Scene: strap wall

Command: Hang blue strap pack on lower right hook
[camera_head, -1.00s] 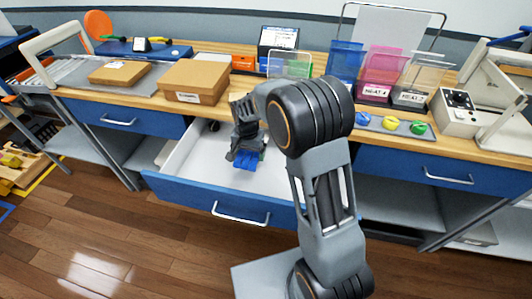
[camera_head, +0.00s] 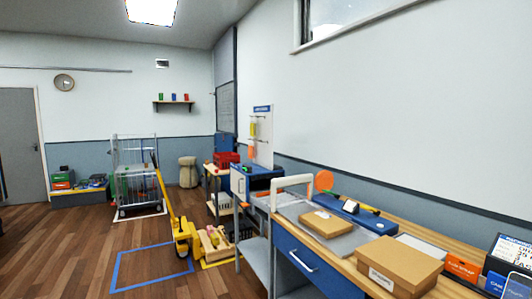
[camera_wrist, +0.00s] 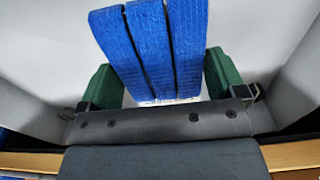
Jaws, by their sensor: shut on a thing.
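The blue strap pack (camera_wrist: 150,45) fills the upper middle of the wrist view as several ribbed blue bands side by side. My gripper (camera_wrist: 162,76) is shut on it, with a green finger pad on each side. My gripper and the pack are not in the head view. A white hook panel (camera_head: 266,146) with a blue header stands far off near the room's corner. Yellow (camera_head: 253,128) and orange (camera_head: 251,152) things hang at its left. Its right hooks are too small to make out clearly.
A workbench (camera_head: 403,222) with cardboard boxes (camera_head: 400,262) runs along the right. A yellow pallet jack (camera_head: 183,232), a wire cage trolley (camera_head: 135,175) and a wooden crate (camera_head: 212,243) stand left of the panel's bench. Open wood floor lies at the lower left.

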